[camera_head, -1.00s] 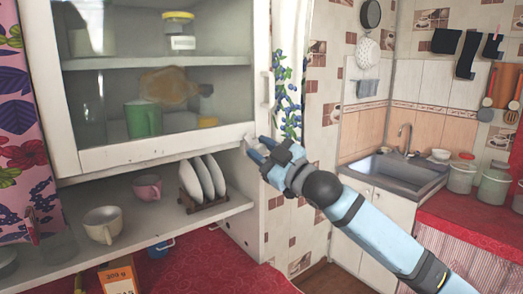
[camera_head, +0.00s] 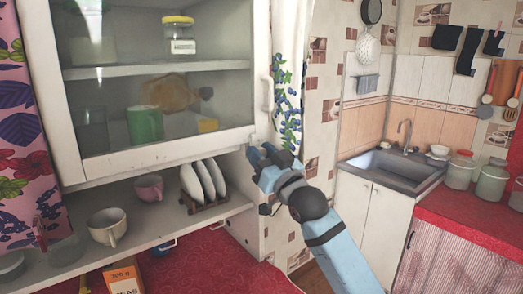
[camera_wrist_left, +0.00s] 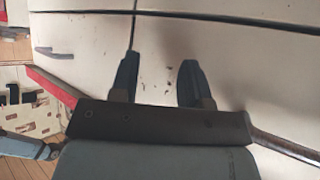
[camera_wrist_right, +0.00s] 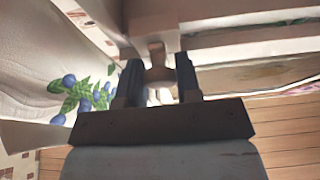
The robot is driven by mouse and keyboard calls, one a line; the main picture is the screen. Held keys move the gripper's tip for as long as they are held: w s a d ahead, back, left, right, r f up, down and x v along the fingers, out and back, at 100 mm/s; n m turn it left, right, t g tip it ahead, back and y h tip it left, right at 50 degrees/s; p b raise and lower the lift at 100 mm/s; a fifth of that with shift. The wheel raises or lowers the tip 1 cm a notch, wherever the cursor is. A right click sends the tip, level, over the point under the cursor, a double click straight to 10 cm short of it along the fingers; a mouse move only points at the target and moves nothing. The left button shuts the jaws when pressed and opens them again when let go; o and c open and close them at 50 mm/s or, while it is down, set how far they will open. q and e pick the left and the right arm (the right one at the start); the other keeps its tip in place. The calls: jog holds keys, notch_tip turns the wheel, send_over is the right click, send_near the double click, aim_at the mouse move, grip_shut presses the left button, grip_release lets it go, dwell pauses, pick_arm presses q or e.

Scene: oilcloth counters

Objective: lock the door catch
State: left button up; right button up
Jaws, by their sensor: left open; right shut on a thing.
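The white cabinet door (camera_head: 150,157) with its glass pane hangs at the upper left of the head view and looks closed. The catch is a small pale knob (camera_wrist_right: 157,50) in the right wrist view, at the door's lower right corner. My right gripper (camera_wrist_right: 157,68) has a finger on each side of the knob and is shut on it. In the head view the right gripper (camera_head: 258,153) hides most of the catch, so its turn cannot be told. My left gripper (camera_wrist_left: 158,75) is open and empty in front of pale cabinet fronts.
A white handle (camera_head: 267,92) stands on the cabinet frame above my right gripper. The open shelf below holds white plates (camera_head: 203,180) in a rack, a pink cup (camera_head: 149,188) and a cream cup (camera_head: 107,227). A floral curtain (camera_head: 287,90) hangs close to the right.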

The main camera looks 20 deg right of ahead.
pick_arm(q)
jog(key=shift+r, duration=0.35)
pick_arm(e)
jog(key=shift+r, duration=0.1)
jog(key=o, duration=0.9)
pick_arm(q)
jog(key=shift+f, duration=0.15)
jog(key=shift+w+f+b, duration=0.15)
jog(key=shift+f+b, duration=0.75)
jog(key=shift+b, duration=0.25)
pick_arm(e)
jog(key=v, duration=1.3)
jog(key=shift+s+d+f, duration=0.1)
jog(key=shift+s+f, duration=0.15)
jog(key=shift+f, duration=0.05)
pick_arm(q)
jog(key=shift+f, duration=0.1)
